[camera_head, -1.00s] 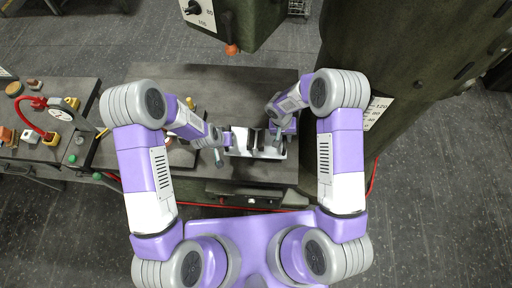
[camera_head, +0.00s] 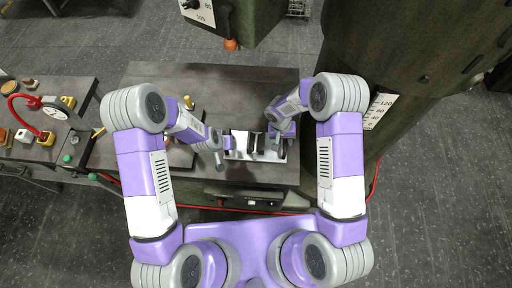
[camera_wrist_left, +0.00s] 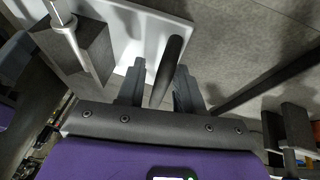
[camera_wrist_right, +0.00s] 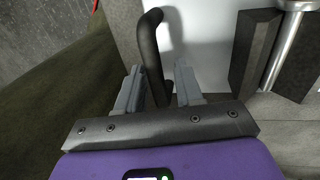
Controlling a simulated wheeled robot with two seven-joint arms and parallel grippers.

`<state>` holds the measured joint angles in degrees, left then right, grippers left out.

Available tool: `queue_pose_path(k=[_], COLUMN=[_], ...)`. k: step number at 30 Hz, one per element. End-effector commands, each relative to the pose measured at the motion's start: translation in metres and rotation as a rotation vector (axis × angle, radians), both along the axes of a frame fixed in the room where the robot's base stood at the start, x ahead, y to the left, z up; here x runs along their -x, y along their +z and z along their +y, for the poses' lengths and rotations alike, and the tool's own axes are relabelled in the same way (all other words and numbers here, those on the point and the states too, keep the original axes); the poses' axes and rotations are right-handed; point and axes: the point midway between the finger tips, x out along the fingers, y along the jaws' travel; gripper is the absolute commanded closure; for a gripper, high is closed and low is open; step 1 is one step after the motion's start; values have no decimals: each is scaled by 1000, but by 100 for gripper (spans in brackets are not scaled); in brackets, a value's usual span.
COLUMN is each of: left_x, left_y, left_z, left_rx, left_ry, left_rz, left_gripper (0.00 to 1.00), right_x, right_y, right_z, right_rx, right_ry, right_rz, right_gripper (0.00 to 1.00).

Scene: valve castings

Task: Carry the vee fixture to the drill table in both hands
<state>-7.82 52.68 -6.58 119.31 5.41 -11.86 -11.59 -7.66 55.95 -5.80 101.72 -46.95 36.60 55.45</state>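The vee fixture (camera_head: 241,155) is a pale plate carrying dark vee blocks and a steel bar, with a black handle at each end. In the head view it is over the dark grey drill table (camera_head: 235,90), near its front edge; I cannot tell whether it touches the table. The arms hide part of the fixture in the head view.
A green machine column (camera_head: 400,60) with a scale plate stands close to my right arm. A machine head with an orange knob (camera_head: 231,45) hangs beyond the table. A side bench at left holds a dial gauge (camera_head: 55,108), a red curved piece and small parts.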

Motion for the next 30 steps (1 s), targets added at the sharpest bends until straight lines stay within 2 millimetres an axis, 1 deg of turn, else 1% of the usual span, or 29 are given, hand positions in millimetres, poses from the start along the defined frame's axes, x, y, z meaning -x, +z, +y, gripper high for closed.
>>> queue_pose_path(k=[1,2,10,14,17,24,30], left_x=[0,0,0,2,6,23,34], left_y=[1,1,0,8,20,63,92], left_z=[1,1,2,4,7,18,25], left_rx=[-1,-1,-2,-2,-2,-1,-1], left_ry=[0,0,2,2,3,2,1], left_rz=[0,0,0,-1,-3,-4,-2], left_gripper=[56,53,53,53,53,53,53], right_x=[0,0,0,0,0,0,0], right_y=[1,1,0,0,0,0,0], right_z=[-1,-1,-2,-3,-3,-3,-3], right_rx=[1,2,4,4,4,5,5], right_ry=[-1,-1,-2,-2,-2,-2,-2], right_rz=[0,0,1,1,1,1,1], right_gripper=[56,53,53,53,53,53,53])
